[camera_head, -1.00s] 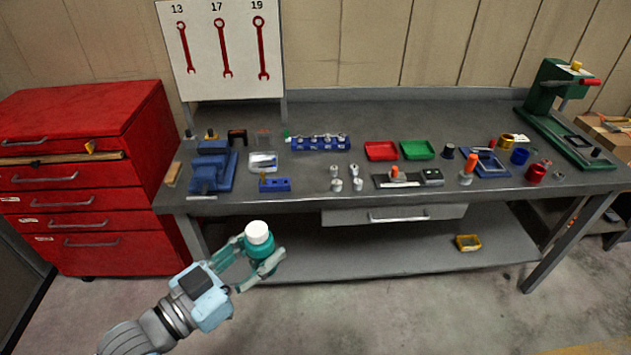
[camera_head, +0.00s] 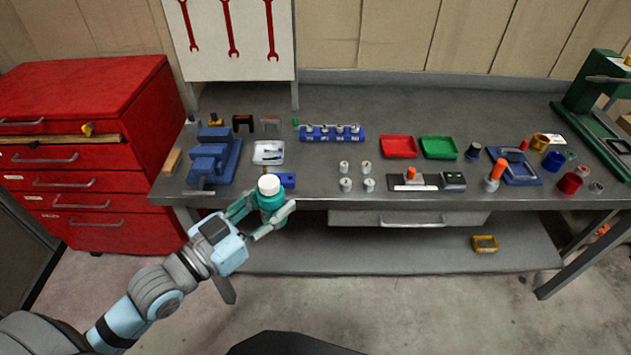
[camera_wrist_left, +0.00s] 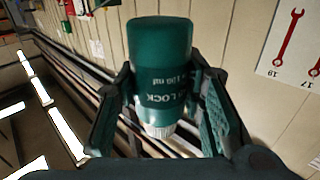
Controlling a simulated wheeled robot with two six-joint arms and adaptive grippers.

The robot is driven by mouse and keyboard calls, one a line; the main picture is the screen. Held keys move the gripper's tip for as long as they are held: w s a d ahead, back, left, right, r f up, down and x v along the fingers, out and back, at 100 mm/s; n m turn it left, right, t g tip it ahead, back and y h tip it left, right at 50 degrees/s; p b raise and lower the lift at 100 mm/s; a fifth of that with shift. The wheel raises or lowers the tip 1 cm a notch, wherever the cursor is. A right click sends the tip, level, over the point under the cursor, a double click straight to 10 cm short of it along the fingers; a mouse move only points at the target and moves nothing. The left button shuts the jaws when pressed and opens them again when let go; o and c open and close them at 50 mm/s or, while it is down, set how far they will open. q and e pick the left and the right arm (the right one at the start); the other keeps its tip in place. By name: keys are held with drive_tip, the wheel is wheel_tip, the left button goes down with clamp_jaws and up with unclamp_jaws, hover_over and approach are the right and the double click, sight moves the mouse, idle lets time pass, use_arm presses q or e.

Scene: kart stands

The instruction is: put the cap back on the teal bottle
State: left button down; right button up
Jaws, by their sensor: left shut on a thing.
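The teal bottle (camera_head: 271,204) is upright in my left gripper (camera_head: 264,213), in front of the workbench's front edge. A white cap (camera_head: 269,185) sits on top of the bottle. My left gripper is shut on the bottle's teal body, one finger on each side. In the left wrist view the picture is upside down. There the bottle (camera_wrist_left: 160,70) fills the middle between the fingers, with the ribbed white cap (camera_wrist_left: 160,130) at its lower end, partly hidden. My right gripper is not in view.
The workbench (camera_head: 330,205) holds a blue vise (camera_head: 212,160), a blue socket rack (camera_head: 332,134), a red tray (camera_head: 398,147), a green tray (camera_head: 438,148) and several small metal parts. A red drawer cabinet (camera_head: 85,85) stands at left. A yellow bin (camera_head: 484,243) lies on the lower shelf.

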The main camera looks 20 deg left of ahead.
use_arm(q)
drive_tip(key=w+a+f+n+t+y+p, duration=0.1)
drive_tip(key=w+a+n+y+p, duration=0.2)
drive_tip(key=w, duration=0.6)
drive_tip(key=w+a+f+n+y, duration=0.15)
drive_tip(key=w+a, duration=0.25)
drive_tip(key=w, duration=0.5)
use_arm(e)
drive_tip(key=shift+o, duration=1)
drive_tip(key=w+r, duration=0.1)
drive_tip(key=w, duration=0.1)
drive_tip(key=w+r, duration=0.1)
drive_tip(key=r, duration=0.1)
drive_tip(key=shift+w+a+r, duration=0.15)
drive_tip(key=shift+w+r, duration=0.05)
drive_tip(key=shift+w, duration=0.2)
use_arm(q)
drive_tip(key=w+d+r+y+p, duration=0.1)
drive_tip(key=w+d, duration=0.5)
drive_tip(key=w, duration=0.6)
drive_tip(key=shift+r+t+p, duration=0.3)
drive_tip(key=shift+r+p, duration=0.15)
drive_tip(key=shift+r, duration=0.4)
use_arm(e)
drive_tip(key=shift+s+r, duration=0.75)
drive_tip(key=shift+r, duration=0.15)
use_arm(q)
drive_tip(key=shift+a+m+y, duration=0.1)
drive_tip(key=shift+m+y, duration=0.15)
